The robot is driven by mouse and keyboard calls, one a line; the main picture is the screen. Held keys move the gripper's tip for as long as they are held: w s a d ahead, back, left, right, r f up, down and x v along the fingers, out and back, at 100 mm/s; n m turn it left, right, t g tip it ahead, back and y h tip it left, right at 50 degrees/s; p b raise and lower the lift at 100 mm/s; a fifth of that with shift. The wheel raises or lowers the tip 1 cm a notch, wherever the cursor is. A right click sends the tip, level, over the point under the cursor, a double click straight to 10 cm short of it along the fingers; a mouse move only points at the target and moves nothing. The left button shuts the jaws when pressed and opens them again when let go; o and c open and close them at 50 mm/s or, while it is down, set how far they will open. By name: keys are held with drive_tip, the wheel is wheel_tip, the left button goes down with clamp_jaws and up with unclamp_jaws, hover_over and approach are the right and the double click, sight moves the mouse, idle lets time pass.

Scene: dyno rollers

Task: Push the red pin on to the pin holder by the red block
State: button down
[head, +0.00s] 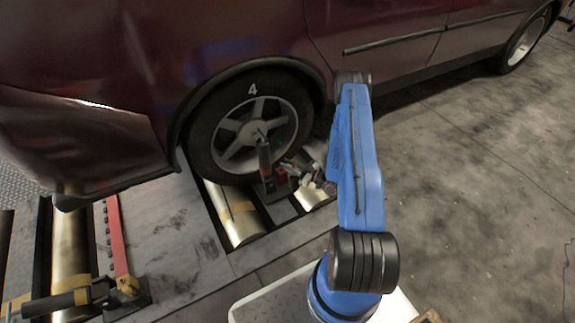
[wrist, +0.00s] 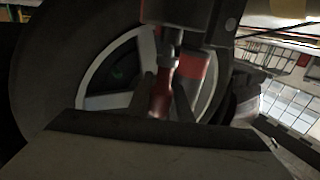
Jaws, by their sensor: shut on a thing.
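The red pin (wrist: 161,92) shows in the wrist view between the two dark fingers of my gripper (wrist: 165,100), which is shut on it. The pin's far end meets a metal stud under a grey part that looks like the pin holder (wrist: 172,12). I cannot tell whether the pin is seated on it. The red block (wrist: 194,68) is right behind and beside the pin. In the head view my gripper (head: 303,174) is low beside the wheel, close to the red block (head: 282,177). The pin itself is too small to make out there.
A dark red car stands over the rollers. Its front wheel (head: 248,127) is just behind my gripper. Another roller unit with a red bar (head: 116,235) and a black handle (head: 56,302) is at the left. The floor at the right (head: 480,200) is clear.

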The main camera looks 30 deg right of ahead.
drive_tip(key=shift+f, duration=0.55)
idle(0.5)
drive_tip(key=c, duration=1.5)
unclamp_jaws()
drive_tip(key=v, duration=1.7)
drive_tip(key=shift+w+d+f, duration=0.1)
drive_tip(key=shift+d, duration=0.15)
